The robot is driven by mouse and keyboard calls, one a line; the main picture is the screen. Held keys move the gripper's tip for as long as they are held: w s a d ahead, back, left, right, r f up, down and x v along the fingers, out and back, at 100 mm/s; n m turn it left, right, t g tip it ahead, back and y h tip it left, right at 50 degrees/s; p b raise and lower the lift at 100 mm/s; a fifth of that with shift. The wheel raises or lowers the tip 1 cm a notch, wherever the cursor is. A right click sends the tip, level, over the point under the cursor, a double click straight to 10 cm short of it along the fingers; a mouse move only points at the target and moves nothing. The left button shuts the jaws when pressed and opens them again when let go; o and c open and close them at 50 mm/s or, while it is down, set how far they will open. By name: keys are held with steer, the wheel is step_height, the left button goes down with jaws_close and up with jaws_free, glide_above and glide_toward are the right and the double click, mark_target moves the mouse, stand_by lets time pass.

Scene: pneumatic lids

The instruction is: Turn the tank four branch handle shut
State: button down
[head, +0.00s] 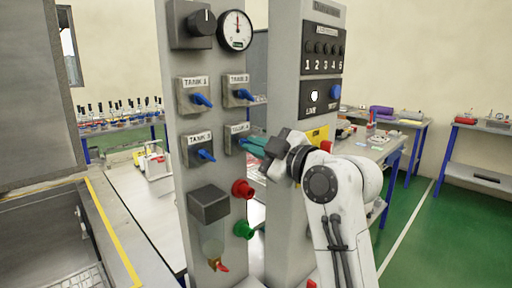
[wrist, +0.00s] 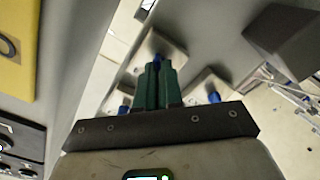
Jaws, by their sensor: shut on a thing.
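The tank four plate (head: 231,136) is at the lower right of a block of lever valves on the grey panel in the head view. My gripper (head: 252,146) reaches it from the right, its green fingers shut on the blue tank four handle (head: 243,141). The fingers hide most of the handle, so its exact angle is hard to tell. In the wrist view the shut fingers (wrist: 158,70) close around the blue handle (wrist: 158,60) in front of its plate (wrist: 140,62).
Blue handles of tank one (head: 202,100), the upper right valve (head: 245,95) and tank three (head: 206,155) are close by. A red knob (head: 242,189) and a green knob (head: 243,229) stick out below. A second grey column (head: 286,90) stands just right of the panel.

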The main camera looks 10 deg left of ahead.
steer(key=shift+m, duration=0.4)
steer(key=shift+m+p, duration=4.95)
steer(key=shift+m, duration=3.55)
steer(key=c, duration=1.3)
jaws_free()
steer(key=shift+d, duration=0.1)
